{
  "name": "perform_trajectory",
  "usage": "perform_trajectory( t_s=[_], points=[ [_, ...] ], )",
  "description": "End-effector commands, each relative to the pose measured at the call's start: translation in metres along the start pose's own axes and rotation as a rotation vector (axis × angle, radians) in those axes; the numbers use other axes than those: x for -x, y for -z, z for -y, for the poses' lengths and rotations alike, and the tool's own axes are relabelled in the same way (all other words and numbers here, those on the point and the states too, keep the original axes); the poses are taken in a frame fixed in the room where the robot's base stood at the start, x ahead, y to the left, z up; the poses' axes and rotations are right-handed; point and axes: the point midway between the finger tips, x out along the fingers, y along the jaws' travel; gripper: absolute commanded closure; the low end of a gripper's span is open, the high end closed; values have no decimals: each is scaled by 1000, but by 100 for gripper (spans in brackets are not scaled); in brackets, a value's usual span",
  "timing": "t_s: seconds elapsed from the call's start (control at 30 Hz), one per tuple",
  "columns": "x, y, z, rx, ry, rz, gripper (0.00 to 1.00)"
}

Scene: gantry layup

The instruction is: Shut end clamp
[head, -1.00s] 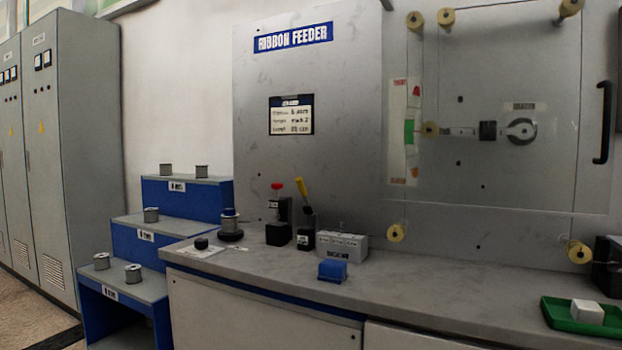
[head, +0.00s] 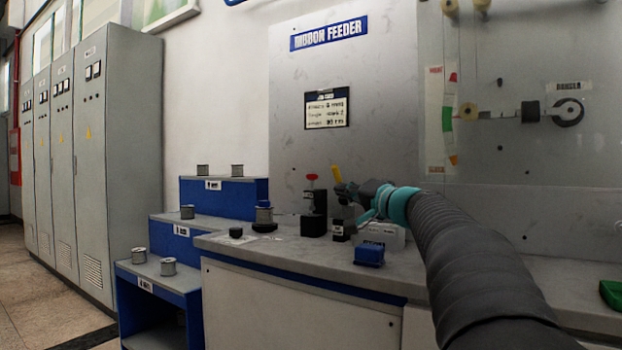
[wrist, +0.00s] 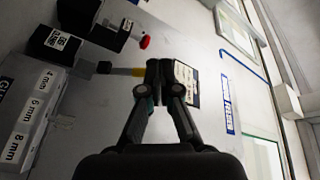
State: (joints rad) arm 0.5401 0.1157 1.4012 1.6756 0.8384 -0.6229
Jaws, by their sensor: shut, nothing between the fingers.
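In the wrist view the block (wrist: 52,45) has a white label, and the lever's yellow grip (wrist: 128,71) points at my fingertips. My gripper (head: 350,191) is shut and empty, just right of the lever in the head view. In the wrist view my gripper (wrist: 158,68) is at the lever's end; I cannot tell if they touch. My gripper partly hides the lever's lower part.
A black block with a red knob (head: 312,177) stands left of the clamp. A grey box (wrist: 28,112) marked 4, 6 and 8 mm stands close by. A blue block (head: 369,255) sits in front. Spools stand on blue steps (head: 222,190). The panel (head: 400,110) rises behind.

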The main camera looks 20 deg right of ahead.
Motion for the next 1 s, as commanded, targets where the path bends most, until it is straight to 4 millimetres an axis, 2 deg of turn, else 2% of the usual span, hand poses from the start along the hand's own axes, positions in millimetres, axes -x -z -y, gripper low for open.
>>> perform_trajectory(
  t_s=[0.03,0.1,0.2,0.27,0.73,0.87,1.0],
  points=[
    [0,22,-10,-10,28,-50,100],
    [1,46,-13,-19,62,-102,100],
    [3,66,-16,-28,92,-147,100],
    [3,72,-17,-30,101,-162,100],
    [0,77,-15,-32,108,-170,100],
    [-14,79,-13,-33,108,-168,100],
    [-37,84,-9,-33,108,-167,100]
  ],
)
